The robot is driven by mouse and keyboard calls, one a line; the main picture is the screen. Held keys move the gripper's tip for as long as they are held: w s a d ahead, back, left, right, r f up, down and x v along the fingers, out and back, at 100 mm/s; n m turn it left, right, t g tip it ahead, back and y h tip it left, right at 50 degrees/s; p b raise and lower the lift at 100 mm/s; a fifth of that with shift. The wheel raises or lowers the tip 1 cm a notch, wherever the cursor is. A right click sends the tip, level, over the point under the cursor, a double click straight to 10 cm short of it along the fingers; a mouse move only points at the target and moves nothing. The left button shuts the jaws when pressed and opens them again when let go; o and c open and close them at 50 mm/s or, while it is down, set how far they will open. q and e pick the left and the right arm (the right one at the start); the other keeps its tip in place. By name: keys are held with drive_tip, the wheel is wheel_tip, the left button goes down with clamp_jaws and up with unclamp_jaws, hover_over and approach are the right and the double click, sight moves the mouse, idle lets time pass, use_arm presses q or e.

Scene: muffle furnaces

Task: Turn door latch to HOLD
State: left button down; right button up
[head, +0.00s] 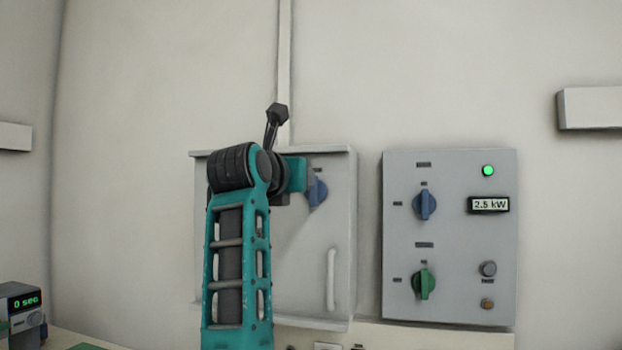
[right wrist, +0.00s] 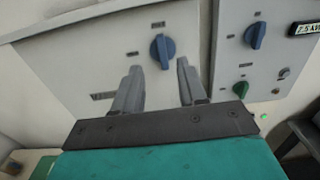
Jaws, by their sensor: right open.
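The door latch is a blue knob (head: 317,191) on the upper right part of the grey furnace door (head: 300,250). It also shows in the right wrist view (right wrist: 162,48), with its grip bar close to upright. Small dark labels sit above it and to its left, too small to read. My right gripper (right wrist: 159,68) is open and empty, its fingers pointing toward the door with the knob just beyond and between their tips, apparently not touching. In the head view my teal right arm hides the fingertips and part of the door. My left gripper is out of view.
Right of the door is a control panel (head: 450,300) with a blue knob (head: 425,205), a green knob (head: 424,284), a lit green lamp (head: 488,170) and a 2.5 kW display (head: 489,205). A vertical handle (head: 331,280) stands out from the door. A small display box (head: 24,308) is at far left.

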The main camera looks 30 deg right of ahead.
sight(314, 191)
drive_tip(key=p+x, duration=0.1)
drive_tip(key=x, duration=0.9)
drive_tip(key=shift+d, duration=0.15)
clamp_jaws()
